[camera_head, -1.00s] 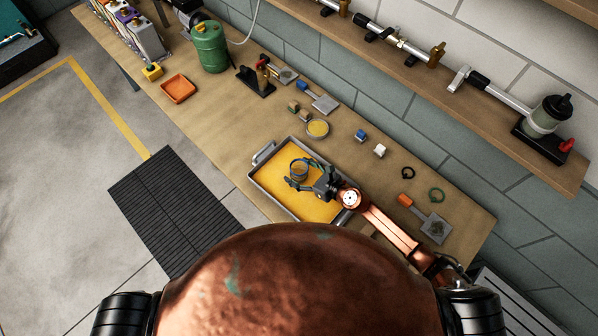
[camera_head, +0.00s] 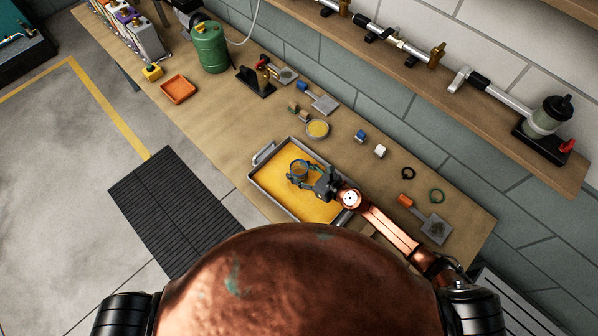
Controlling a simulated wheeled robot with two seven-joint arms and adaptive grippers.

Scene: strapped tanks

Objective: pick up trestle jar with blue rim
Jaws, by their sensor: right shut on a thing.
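The jar with the blue rim (camera_head: 298,171) is a small round jar over the yellow bed of the grey tray (camera_head: 257,183). My right gripper (camera_head: 301,173) reaches in from the right, and its fingers are closed around the jar's sides. The fingers and the yellow background hide part of the jar, and I cannot tell whether its base touches the tray. My left gripper is not in view.
A shallow yellow-filled dish (camera_head: 317,129), a blue block (camera_head: 360,135) and a white block (camera_head: 380,151) lie behind the tray. An orange-handled scraper (camera_head: 425,218) lies to the right.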

